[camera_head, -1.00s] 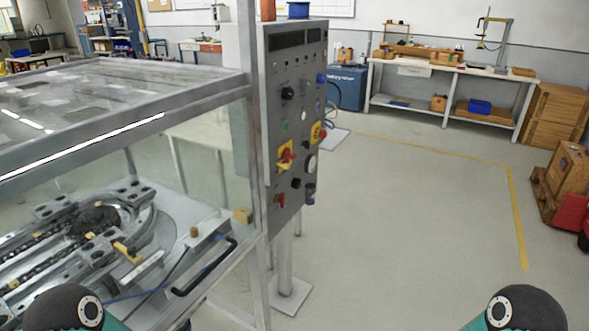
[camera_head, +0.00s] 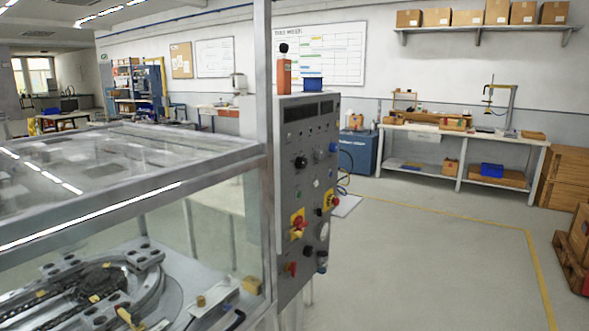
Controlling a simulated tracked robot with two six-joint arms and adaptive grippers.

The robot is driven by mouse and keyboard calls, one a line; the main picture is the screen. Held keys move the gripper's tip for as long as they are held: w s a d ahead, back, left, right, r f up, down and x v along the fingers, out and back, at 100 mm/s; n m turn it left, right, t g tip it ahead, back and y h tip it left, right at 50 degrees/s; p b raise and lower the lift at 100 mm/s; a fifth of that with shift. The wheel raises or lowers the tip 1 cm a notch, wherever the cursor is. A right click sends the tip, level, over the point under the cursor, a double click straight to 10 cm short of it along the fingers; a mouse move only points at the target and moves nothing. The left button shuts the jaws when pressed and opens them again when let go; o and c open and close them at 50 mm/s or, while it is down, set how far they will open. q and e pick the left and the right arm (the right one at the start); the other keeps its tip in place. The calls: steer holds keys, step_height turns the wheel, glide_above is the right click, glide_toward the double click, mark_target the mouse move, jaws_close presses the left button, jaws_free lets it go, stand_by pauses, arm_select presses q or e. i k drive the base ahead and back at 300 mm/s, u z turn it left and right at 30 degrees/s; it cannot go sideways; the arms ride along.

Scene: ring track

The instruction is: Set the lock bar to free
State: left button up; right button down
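I cannot pick out the lock bar for certain. A ring track machine (camera_head: 140,262) lies at the lower left behind clear panels in a metal frame. It has yellow parts and a dark chain, and its lower part is cut off by the picture edge. A grey control panel (camera_head: 311,165) stands right of the frame post, seen at a slant. It carries a red and yellow rotary switch (camera_head: 298,224), a red switch (camera_head: 291,268), black knobs and a yellow-backed button (camera_head: 331,201). Neither of my grippers is in view.
The enclosure's metal post (camera_head: 264,150) stands between the track and the panel. Open floor (camera_head: 430,265) with a yellow line lies to the right. A workbench (camera_head: 465,135) and a blue cabinet (camera_head: 357,152) are at the back, and wooden crates (camera_head: 565,180) at the right.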

mark_target(298, 234)
steer(key=z, duration=0.05)
steer(key=k, duration=0.35)
steer(key=z, duration=0.25)
steer(key=i, duration=1.1)
steer(key=z, duration=0.55)
